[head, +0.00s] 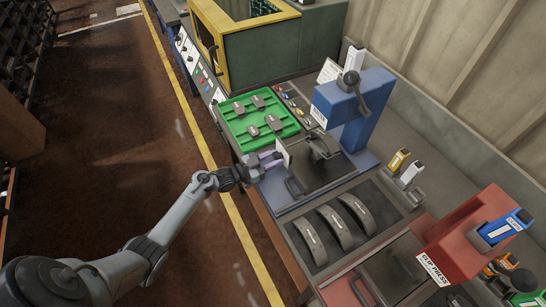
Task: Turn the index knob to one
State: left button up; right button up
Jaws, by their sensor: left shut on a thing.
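My left gripper (264,163) reaches in from the left to the front-left corner of the blue press station (352,108). It is shut on a small part there, which I take to be the index knob. The jaws hide most of it, and its pointer and numbers are too small to read. A dark plate with a curved black piece (322,148) lies on the station bed, just right of the gripper. A small white card (284,153) stands beside the jaws. My right gripper is not in view.
A green tray (232,134) with several dark pads lies behind the gripper. Three curved brake shoes (333,228) lie in a dark rack in front. A red clip press (465,240) stands at right. The floor left of the yellow line is clear.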

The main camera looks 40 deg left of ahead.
pick_arm(q)
jog(key=shift+n, duration=0.6)
jog(key=o, duration=1)
jog(key=shift+o, duration=0.2)
jog(key=shift+s, duration=0.15)
jog(key=shift+s+a+p, duration=0.15)
jog(key=shift+s+p, duration=0.05)
jog(key=shift+p, duration=0.1)
jog(key=v, duration=1)
